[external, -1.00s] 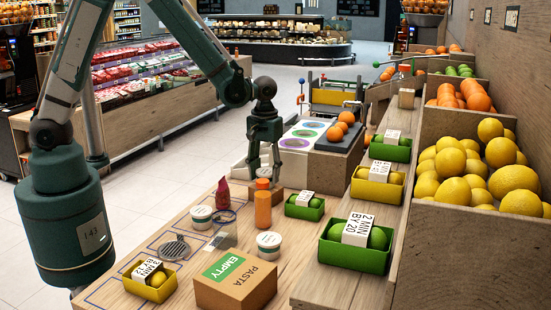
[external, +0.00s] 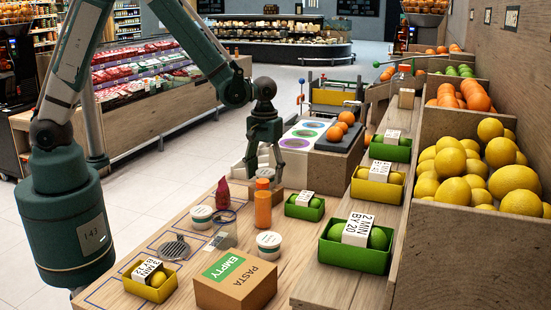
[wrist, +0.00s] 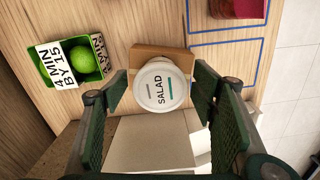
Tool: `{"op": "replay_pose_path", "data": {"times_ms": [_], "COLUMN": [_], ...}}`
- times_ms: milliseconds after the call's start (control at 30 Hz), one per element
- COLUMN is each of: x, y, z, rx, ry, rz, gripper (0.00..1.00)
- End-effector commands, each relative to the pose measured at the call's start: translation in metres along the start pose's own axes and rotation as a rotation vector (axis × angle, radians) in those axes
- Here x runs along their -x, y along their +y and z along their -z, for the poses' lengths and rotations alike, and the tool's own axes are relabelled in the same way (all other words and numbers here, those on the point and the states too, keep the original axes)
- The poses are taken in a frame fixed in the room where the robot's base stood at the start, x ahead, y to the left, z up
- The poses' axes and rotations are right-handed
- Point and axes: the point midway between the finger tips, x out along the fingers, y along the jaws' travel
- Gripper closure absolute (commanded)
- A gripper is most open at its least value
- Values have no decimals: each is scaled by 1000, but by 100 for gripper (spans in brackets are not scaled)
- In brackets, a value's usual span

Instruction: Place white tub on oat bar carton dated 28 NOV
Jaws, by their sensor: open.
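A white tub with a "SALAD" lid (wrist: 161,86) rests on a small brown carton (wrist: 150,54) in the wrist view. The same tub (external: 265,172) shows between my fingers in the external view, with the carton (external: 262,185) beneath it. No date on the carton is readable. My gripper (external: 264,180) is open, with one finger on each side of the tub; in the wrist view there is a gap beside the lid. Two other white-lidded tubs, one at the left (external: 201,212) and one nearer the front (external: 268,239), stand on the wooden counter.
An orange bottle (external: 263,208) and a red packet (external: 223,193) stand close by. A green crate of limes (external: 304,206) is to the right. A "PASTA" carton (external: 236,289) and a yellow crate (external: 150,281) stand at the front. Blue outlines mark the counter's left side.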

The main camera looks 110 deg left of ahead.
Motion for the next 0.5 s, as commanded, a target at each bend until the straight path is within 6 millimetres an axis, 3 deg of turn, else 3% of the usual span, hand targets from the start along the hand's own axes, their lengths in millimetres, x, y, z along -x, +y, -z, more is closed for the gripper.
{"op": "replay_pose_path", "data": {"times_ms": [267, 500], "x": [17, 45], "y": [0, 0], "z": [0, 0], "rx": [0, 0], "ry": [0, 0], "rz": [0, 0], "gripper": [42, 42]}}
